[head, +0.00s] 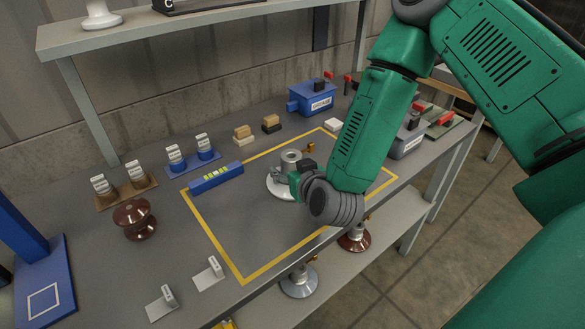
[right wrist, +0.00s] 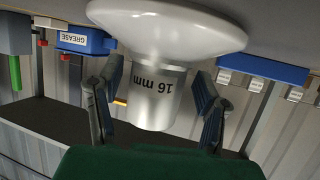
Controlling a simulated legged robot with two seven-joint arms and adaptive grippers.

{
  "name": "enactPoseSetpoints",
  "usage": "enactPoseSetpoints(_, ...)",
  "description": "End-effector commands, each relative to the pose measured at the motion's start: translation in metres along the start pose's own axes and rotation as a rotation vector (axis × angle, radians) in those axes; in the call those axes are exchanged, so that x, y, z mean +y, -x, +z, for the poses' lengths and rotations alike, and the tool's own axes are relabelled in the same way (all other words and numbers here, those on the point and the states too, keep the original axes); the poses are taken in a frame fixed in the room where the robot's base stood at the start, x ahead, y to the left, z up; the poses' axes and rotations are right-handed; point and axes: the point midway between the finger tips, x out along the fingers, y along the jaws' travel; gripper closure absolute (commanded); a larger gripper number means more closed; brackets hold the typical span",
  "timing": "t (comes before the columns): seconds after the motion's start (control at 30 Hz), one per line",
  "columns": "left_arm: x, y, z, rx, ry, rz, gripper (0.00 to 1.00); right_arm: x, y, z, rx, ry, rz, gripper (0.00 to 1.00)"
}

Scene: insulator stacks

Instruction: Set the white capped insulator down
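The white capped insulator (head: 276,187) stands upright on the workbench inside the yellow outline, its grey metal cap on top. In the right wrist view the picture is upside down: the white disc (right wrist: 165,28) seems to lie against the bench top, and the cap (right wrist: 158,102) reads "16 mm". My right gripper (head: 293,177) is low at the insulator. Its fingers (right wrist: 157,85) stand on either side of the cap, with visible gaps between them and the cap. The wrist hides part of the insulator in the head view. My left gripper is not in view.
A blue level (head: 216,178) lies at the outline's left edge. A brown insulator (head: 134,220) stands further left. A blue grease box (head: 313,97) is behind. More insulators, one grey (head: 299,282) and one brown (head: 354,240), are on the lower shelf. The outline's front left is clear.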

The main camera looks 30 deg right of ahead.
Motion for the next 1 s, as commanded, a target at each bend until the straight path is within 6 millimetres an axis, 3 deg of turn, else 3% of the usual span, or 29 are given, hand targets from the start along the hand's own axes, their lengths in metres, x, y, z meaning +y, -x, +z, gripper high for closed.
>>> enactPoseSetpoints(0.07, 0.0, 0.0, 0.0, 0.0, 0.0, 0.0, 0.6, 0.001, 0.001, 0.006, -0.016, -0.002, -0.001, 0.39)
enactPoseSetpoints(0.23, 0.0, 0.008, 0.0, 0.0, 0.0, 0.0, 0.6, 0.001, 0.011, -0.006, -0.015, 0.0, -0.001, 0.39)
enactPoseSetpoints(0.53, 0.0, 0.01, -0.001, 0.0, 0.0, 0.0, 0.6, 0.001, 0.084, -0.008, -0.011, 0.004, -0.002, 0.39)
enactPoseSetpoints(0.63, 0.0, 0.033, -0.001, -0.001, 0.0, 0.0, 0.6, 0.001, 0.106, -0.012, -0.012, 0.006, 0.0, 0.39)
enactPoseSetpoints(0.8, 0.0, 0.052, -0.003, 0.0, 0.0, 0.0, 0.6, 0.002, 0.118, -0.012, -0.008, 0.004, 0.003, 0.39)
enactPoseSetpoints(1.0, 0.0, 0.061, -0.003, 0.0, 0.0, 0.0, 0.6, 0.002, 0.125, -0.01, -0.005, 0.003, 0.002, 0.39)
